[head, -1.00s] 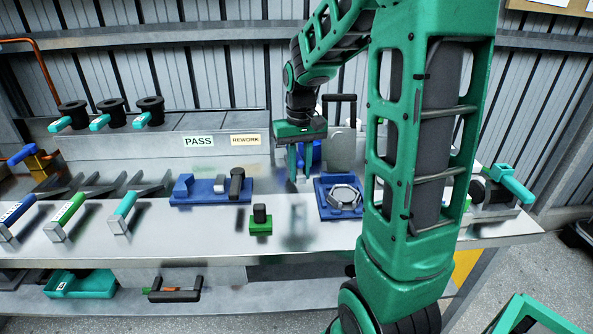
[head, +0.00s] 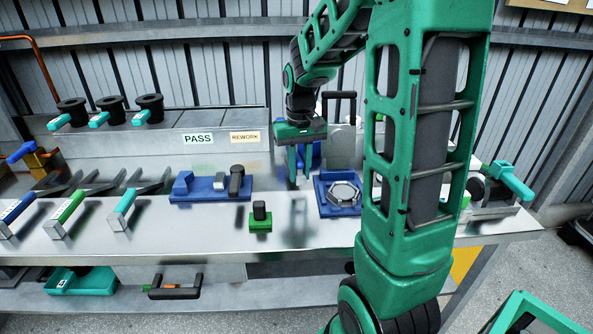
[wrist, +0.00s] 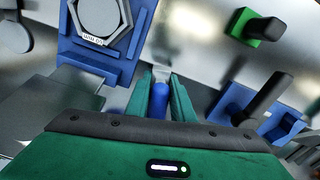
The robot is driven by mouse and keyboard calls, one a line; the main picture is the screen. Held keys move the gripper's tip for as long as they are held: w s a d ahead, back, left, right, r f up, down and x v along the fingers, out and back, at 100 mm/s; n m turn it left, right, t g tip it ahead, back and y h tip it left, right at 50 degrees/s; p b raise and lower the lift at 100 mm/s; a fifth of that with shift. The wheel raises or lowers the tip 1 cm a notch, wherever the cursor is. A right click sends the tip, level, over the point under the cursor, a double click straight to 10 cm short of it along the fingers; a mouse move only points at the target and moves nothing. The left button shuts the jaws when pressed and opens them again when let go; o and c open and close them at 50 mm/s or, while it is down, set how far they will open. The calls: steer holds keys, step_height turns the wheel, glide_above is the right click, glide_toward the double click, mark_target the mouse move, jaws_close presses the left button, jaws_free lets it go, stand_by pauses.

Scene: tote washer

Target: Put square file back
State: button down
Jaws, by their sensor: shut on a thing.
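My gripper (head: 300,172) hangs over the back middle of the bench, left of the blue fixture with a metal ring. In the wrist view its green fingers (wrist: 160,88) are shut on a blue handle (wrist: 159,102) with a pale end at the tips. Whether this is the square file I cannot read, and most of it is hidden by the gripper. At the left of the bench, handled tools lie in a row: a blue one (head: 16,207), a green one (head: 66,208) and a teal one (head: 122,204).
The blue ring fixture (head: 325,208) is close right of the gripper. A blue tray (head: 212,197) with a dark upright post stands left, and a green block with a black knob (head: 260,222) in front. Black spools (head: 150,106) stand on the back ledge.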

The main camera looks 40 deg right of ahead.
steer(key=shift+f, duration=0.6)
steer(key=shift+f, duration=0.15)
steer(key=shift+f, duration=0.5)
steer(key=shift+f, duration=0.15)
stand_by(0.4)
steer(key=c, duration=0.9)
jaws_free()
steer(key=shift+c, duration=0.2)
steer(key=shift+d, duration=0.1)
steer(key=shift+c, duration=0.3)
